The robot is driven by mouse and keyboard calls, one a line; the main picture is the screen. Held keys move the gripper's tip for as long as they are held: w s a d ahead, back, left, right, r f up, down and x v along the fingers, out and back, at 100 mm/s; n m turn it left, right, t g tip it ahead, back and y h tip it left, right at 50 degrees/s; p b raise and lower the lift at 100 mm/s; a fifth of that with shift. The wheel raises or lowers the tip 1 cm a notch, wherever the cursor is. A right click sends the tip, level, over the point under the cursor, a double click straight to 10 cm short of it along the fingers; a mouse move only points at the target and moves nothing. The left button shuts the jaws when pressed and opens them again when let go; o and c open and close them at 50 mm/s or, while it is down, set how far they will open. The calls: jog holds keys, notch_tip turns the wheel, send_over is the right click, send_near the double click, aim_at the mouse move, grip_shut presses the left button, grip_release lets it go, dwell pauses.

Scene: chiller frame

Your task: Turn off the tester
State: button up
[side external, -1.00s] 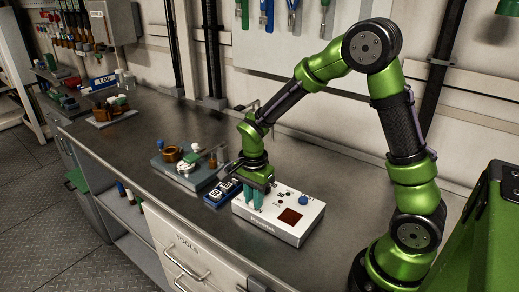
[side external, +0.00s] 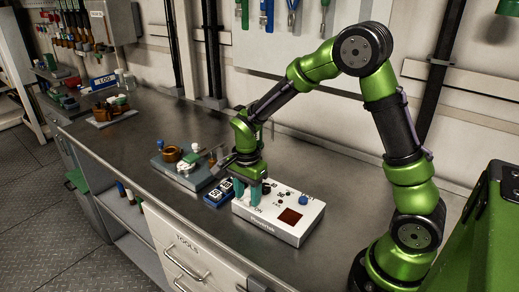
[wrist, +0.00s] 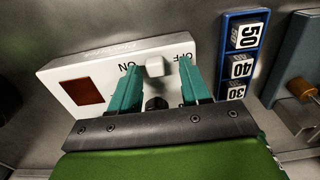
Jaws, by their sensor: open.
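The tester (side external: 285,226) is a white box on the bench with a dark red square window and a blue knob on top. In the wrist view, the tester (wrist: 60,75) has a white switch cap (wrist: 155,66) between the printed words ON and OFF. My gripper (wrist: 158,68) is open, its two teal fingers on either side of the cap, one towards ON and one towards OFF. Whether either finger touches the cap is unclear. In the side view, my gripper (side external: 254,194) points down over the tester's left end, and the fingers partly hide the switch area.
A blue holder (wrist: 224,60) with number blocks 50, 40 and 30 sits close beside the tester. A grey board with copper and white parts (side external: 180,165) stands farther left. The bench is clear behind the tester.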

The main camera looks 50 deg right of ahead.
aim_at(247, 197)
notch_tip(247, 197, up, 17)
jog(key=shift+f, duration=0.2)
dwell(0.4)
jog(key=s+a+r+n+t+y, duration=0.1)
jog(key=s+n+t, duration=0.2)
jog(key=s+n, duration=0.4)
jog(key=s+a+r+n+t+y, duration=0.1)
jog(key=s+a+n+t, duration=0.1)
jog(key=s+n+t, duration=0.2)
jog(key=shift+s+a+r+n, duration=0.25)
jog(key=shift+s+n, duration=1.25)
jog(key=shift+s, duration=0.75)
